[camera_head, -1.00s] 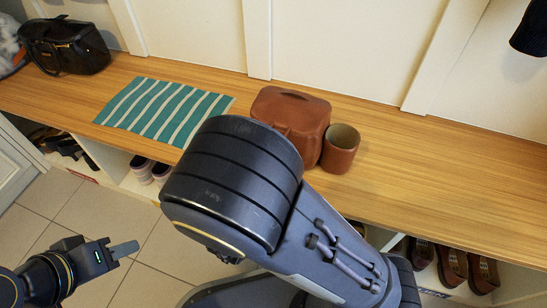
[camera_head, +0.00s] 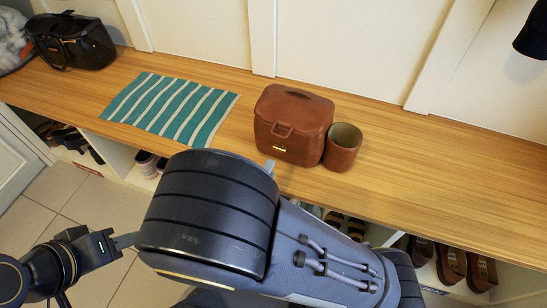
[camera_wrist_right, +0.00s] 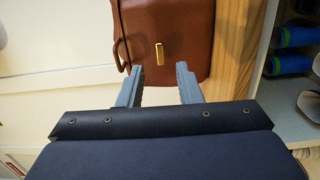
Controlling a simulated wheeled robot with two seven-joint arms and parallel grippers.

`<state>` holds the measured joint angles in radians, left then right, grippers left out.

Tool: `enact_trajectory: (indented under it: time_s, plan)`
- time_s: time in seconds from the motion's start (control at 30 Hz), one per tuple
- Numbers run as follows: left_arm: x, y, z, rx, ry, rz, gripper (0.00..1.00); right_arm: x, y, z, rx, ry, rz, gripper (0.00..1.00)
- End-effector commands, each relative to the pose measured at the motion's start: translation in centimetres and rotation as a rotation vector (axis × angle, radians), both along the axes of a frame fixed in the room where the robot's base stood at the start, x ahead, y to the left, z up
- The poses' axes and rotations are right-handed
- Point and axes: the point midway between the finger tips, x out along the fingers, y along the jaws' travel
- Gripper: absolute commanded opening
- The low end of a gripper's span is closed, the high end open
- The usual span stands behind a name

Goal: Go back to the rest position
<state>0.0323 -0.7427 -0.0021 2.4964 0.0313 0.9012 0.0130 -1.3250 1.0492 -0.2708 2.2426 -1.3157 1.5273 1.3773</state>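My right gripper (camera_wrist_right: 158,84) is open in the right wrist view, with an empty gap between its two fingers. A brown leather case (camera_wrist_right: 168,30) with a gold clasp lies beyond the fingertips. In the head view the case (camera_head: 292,125) stands upright on the wooden bench. My right arm hides most of the right gripper there; only a small grey tip shows just in front of the case. My left gripper (camera_head: 124,241) is at the lower left, low over the floor and away from the bench.
A brown cup (camera_head: 342,148) stands close beside the case. A teal striped mat (camera_head: 172,108) and a black handbag (camera_head: 72,41) lie further left on the bench (camera_head: 430,150). Shoes (camera_head: 452,268) sit in cubbies below. The bench's right part is clear.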

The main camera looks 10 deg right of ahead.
Motion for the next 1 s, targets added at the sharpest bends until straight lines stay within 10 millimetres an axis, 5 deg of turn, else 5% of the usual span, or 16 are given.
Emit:
enact_trajectory:
  time_s: [0.2, 0.77, 0.87, 1.0]
  plan:
    - [0.0, 0.0, 0.5, 0.0, 0.0, 0.0, 0.36, -1.4, 1.2, 0.0, 0.0, -0.001, 0.001, 0.32]
    - [0.0, 0.0, 0.5, 0.0, 0.0, 0.0, 0.36, -1.5, 1.1, 0.0, 0.004, 0.003, -0.007, 0.32]
    - [0.0, 0.0, 0.5, 0.0, 0.0, 0.0, 0.36, -1.5, -0.2, 0.1, 0.037, 0.049, -0.066, 0.32]
    - [0.0, 0.0, 0.7, 0.0, 0.0, 0.0, 0.36, -2.4, -4.6, 0.0, 0.172, 0.229, -0.278, 0.32]
